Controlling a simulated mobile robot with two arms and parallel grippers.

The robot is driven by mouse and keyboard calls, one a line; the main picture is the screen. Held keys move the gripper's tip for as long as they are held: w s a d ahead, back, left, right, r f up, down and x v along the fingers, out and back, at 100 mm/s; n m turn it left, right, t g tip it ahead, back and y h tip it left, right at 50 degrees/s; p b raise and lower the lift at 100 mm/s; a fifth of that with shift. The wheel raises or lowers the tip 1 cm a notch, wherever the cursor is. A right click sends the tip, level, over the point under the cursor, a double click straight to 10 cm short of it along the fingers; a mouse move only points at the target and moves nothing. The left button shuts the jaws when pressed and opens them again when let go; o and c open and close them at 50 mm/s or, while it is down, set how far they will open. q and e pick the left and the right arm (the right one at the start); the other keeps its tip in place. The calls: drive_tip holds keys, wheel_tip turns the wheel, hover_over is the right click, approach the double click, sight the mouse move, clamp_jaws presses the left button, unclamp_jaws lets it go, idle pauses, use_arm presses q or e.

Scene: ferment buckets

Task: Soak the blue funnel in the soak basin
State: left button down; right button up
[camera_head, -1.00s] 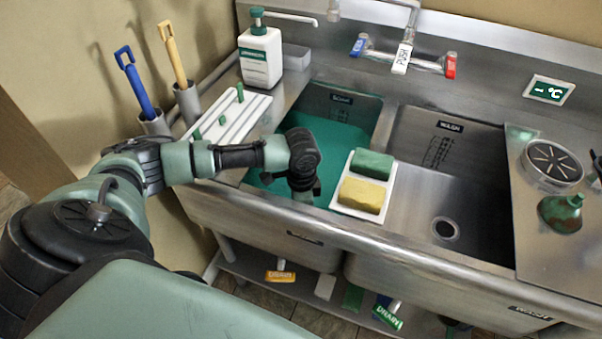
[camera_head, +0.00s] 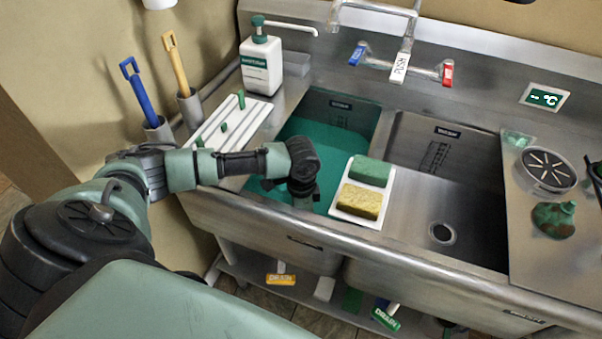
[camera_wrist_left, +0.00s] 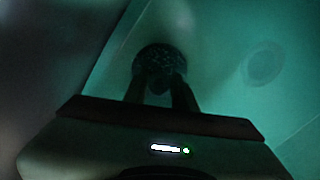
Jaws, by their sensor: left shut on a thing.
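The soak basin (camera_head: 336,112) is the left sink bowl, holding teal liquid. My left gripper (camera_head: 304,200) points down into it near its front edge, and its fingertips are hidden in the head view. In the left wrist view, my left gripper (camera_wrist_left: 160,98) is shut on a dark, rounded, speckled thing (camera_wrist_left: 160,62) inside the teal bowl. That view is too dark to tell its colour or whether it is the blue funnel. No clearly blue funnel shows in the head view. My right gripper is not in view.
A white tray (camera_head: 341,211) with a green sponge (camera_head: 371,170) and a yellow sponge (camera_head: 361,200) sits right of the gripper. The wash basin (camera_head: 440,190) is empty. A green object (camera_head: 554,219) and slotted metal disc (camera_head: 549,168) lie on the right drainboard.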

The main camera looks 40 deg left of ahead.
use_arm(q)
drive_tip(key=shift+f, duration=0.5)
drive_tip(key=c, duration=1.1)
unclamp_jaws()
drive_tip(key=shift+o, duration=0.2)
drive_tip(key=o, duration=1.1)
drive_tip(key=shift+c, duration=0.2)
drive_tip(key=shift+r, duration=0.1)
drive_tip(key=shift+r+p, duration=0.55)
drive_tip(key=shift+p, duration=0.15)
drive_tip(key=shift+r+p, duration=0.4)
drive_tip(key=shift+p, duration=0.15)
